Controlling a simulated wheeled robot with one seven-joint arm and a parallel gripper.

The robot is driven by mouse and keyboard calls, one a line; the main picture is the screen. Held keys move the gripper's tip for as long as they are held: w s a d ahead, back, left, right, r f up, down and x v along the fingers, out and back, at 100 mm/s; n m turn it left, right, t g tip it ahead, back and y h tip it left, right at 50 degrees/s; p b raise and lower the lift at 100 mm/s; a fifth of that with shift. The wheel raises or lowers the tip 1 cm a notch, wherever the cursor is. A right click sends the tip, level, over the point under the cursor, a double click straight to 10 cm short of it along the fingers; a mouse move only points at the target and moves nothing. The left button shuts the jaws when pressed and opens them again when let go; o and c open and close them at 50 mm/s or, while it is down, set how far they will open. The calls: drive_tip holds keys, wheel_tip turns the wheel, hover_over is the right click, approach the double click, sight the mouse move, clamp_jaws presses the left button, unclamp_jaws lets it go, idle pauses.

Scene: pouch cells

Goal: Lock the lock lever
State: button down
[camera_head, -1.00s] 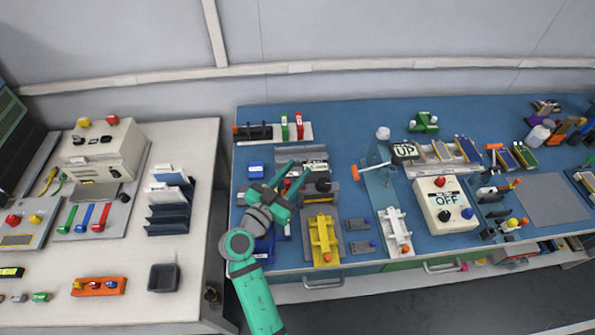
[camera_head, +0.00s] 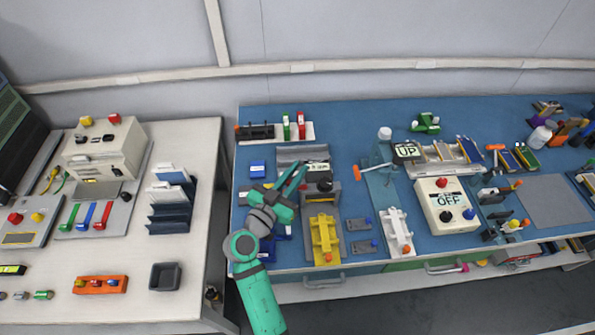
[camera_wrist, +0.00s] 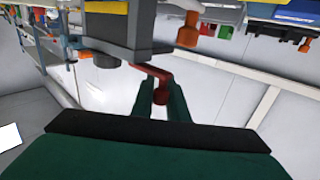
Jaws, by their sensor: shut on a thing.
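The lock lever (camera_wrist: 150,70) is a dark red bent arm with a rounded end. In the wrist view it sticks out from the side of a grey block (camera_wrist: 115,28). My gripper (camera_wrist: 160,88) is shut on the lever, with its green fingers on either side of the rounded end. In the head view my gripper (camera_head: 298,176) is at the left side of the grey station (camera_head: 318,168), which has a black knob (camera_head: 324,185) and a small display.
A yellow fixture (camera_head: 324,238) stands in front of the station. A white fixture (camera_head: 397,232) and an orange-handled lever (camera_head: 357,173) are to its right.

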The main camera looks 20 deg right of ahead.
drive_tip(key=shift+s+t, duration=0.15)
drive_tip(key=shift+t, duration=0.15)
drive_tip(key=shift+s+a+n+t+y, duration=0.3)
drive_tip(key=shift+n+t+y, duration=0.85)
drive_tip(key=shift+y, duration=0.55)
drive_tip(key=shift+s+a+n+t+y, duration=0.3)
drive_tip(key=shift+n+t+y, duration=0.55)
drive_tip(key=shift+n+y, duration=0.75)
drive_tip(key=shift+s+a+n+t+y, duration=0.15)
drive_tip(key=shift+a+n+t+y, duration=0.2)
drive_tip(key=shift+n+t+y, duration=1.1)
drive_tip(key=shift+w+a+g+y, duration=0.1)
drive_tip(key=shift+g+y, duration=0.25)
drive_tip(key=shift+y, duration=0.7)
drive_tip(key=shift+d+n, duration=0.2)
drive_tip(key=shift+n, duration=0.1)
drive_tip(key=shift+a, duration=0.15)
